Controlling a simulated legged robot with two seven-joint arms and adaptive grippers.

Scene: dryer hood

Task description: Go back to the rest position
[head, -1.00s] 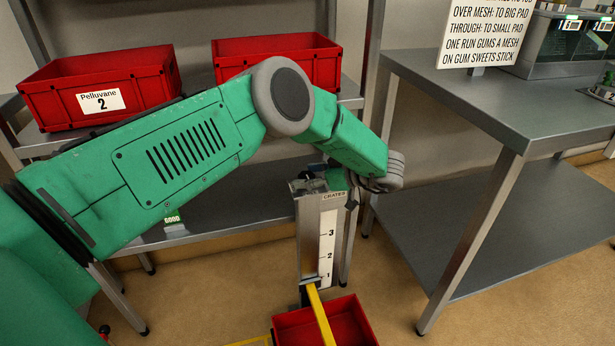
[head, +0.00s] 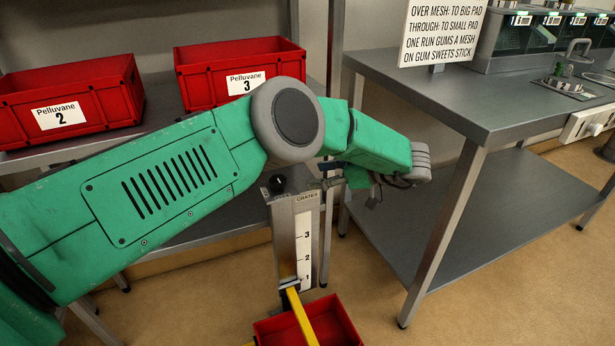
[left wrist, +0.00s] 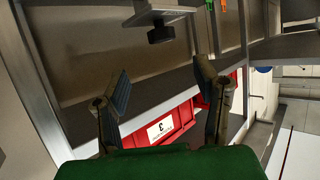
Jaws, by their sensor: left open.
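My left arm comes in from the left of the head view and bends across the middle. My left gripper (head: 362,188) is mostly hidden behind its own wrist there, above and beside the crate post. In the left wrist view its two fingers (left wrist: 165,105) stand wide apart with nothing between them. Through the gap shows the red crate labelled 3 (left wrist: 178,124), farther back. My right gripper is in neither view.
A post marked CRATES (head: 295,235) with a yellow bar (head: 301,316) stands by a red crate on the floor (head: 343,318). Red crates labelled 2 (head: 105,95) and 3 (head: 210,85) sit on a shelf. A grey metal table (head: 440,95) with a sign (head: 440,30) stands right.

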